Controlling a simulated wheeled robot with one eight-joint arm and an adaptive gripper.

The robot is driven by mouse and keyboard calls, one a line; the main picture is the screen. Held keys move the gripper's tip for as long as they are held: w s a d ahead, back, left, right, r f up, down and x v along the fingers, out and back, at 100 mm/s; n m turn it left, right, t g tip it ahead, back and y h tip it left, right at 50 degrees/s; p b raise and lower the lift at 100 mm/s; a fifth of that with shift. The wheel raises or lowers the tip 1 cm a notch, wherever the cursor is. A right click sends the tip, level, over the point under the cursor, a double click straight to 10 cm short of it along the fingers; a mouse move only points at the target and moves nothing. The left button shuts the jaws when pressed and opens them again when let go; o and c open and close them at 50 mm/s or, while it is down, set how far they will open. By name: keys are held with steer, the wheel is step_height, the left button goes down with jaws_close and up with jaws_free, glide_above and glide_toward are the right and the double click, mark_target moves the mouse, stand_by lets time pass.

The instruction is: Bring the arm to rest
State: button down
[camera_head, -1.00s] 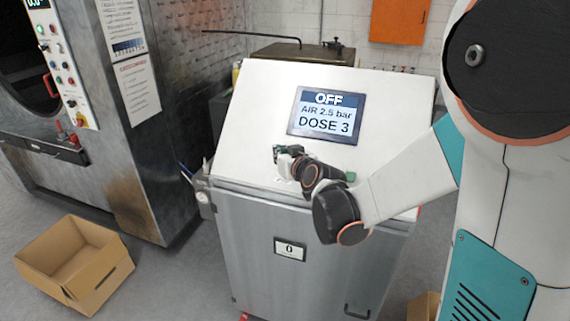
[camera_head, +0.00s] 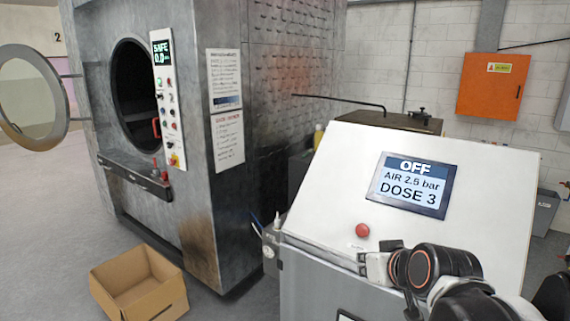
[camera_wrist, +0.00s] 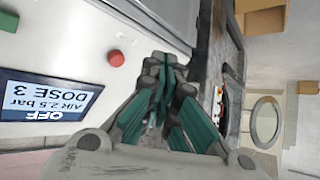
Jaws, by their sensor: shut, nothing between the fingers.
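My gripper (camera_head: 366,264) is in front of the ozone console (camera_head: 325,165), at the lower right of the head view. In the wrist view its teal-lined fingers (camera_wrist: 168,72) are closed together with nothing between them. A red button (camera_head: 362,230) on the sloped white panel lies just above the gripper in the head view. It also shows in the wrist view (camera_wrist: 116,58), apart from the fingers. The console's screen (camera_head: 412,184) reads OFF, AIR 2.5 bar, DOSE 3. My arm runs off at the lower right, so much of it is cut off.
A large steel washer (camera_head: 210,180) stands at the left with its round door (camera_head: 32,98) swung open. Its display (camera_head: 161,52) reads SAFE 0.0. An open, empty-looking cardboard box (camera_head: 140,285) is on the floor. An orange cabinet (camera_head: 492,84) hangs on the wall.

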steer(key=s+d+f+g+b, duration=0.1)
steer(key=s+f, duration=0.2)
steer(key=s, duration=0.5)
steer(key=s+d+f+m+g+h+b, duration=0.1)
steer(key=s+f+g, duration=0.1)
steer(key=s, duration=0.6)
steer(key=shift+d+f+h, duration=0.15)
steer(key=shift+f+h, duration=0.15)
steer(key=shift+f, duration=0.15)
